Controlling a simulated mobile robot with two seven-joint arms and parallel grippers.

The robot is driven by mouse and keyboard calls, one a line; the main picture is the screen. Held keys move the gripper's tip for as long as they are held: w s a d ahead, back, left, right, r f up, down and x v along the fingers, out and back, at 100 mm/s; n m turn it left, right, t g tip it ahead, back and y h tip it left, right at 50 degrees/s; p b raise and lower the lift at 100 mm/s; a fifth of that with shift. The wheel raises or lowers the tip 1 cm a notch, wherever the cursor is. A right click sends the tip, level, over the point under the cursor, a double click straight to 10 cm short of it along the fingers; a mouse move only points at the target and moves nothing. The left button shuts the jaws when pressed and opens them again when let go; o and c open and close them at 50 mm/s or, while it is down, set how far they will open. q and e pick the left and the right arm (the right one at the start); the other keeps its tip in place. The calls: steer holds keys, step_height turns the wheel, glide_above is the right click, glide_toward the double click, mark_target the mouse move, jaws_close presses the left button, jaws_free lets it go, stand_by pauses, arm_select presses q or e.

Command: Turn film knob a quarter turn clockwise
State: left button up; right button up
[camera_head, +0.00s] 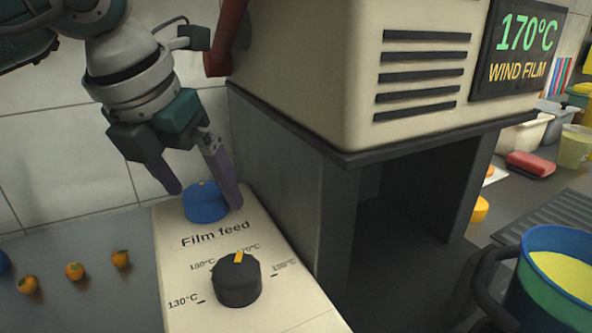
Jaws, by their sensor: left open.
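The blue film knob (206,206) sits on a pale panel (182,270), behind the printed words "Film feed". A small yellow mark shows at the knob's far edge. My left gripper (206,197) comes down from the upper left and is open, one purple finger at each side of the blue knob. The right finger overlaps the knob's right edge in the picture; I cannot tell if either finger touches it. A black knob (237,284) with a yellow pointer stands nearer on the same panel, among temperature marks. The pointer faces the far side. My right gripper is not in view.
A large cream machine (350,60) on a dark stand rises right of the panel. Its display (520,45) reads 170°C and WIND FILM. Small orange fruits (75,271) lie left of the panel. A blue-green pot (550,285) is at the lower right. A tiled wall is behind.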

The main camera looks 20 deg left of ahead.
arm_select(q)
steer(key=shift+w+f, duration=0.2)
steer(key=shift+f, duration=0.2)
steer(key=c, duration=1.4)
steer(key=m+h+b, duration=0.1)
steer(key=m+b, duration=0.1)
steer(key=m, duration=0.1)
steer(key=shift+a+m, duration=0.15)
steer(key=shift+m, duration=0.25)
steer(key=m+h+b, duration=0.2)
steer(key=m, duration=0.2)
steer(key=shift+w+g, duration=0.1)
steer(key=shift+g, duration=0.3)
steer(key=m+g, duration=0.1)
steer(key=m, duration=0.2)
steer(key=m+g+h+b, duration=0.1)
steer(key=m, duration=0.2)
steer(key=shift+w+a+r+m+h, duration=0.1)
steer(key=shift+w+m+h, duration=0.05)
steer(key=shift+m+h, duration=0.2)
steer(key=m+g, duration=0.2)
steer(key=m, duration=0.3)
steer(key=shift+w+b, duration=0.1)
steer(key=shift+b, duration=0.25)
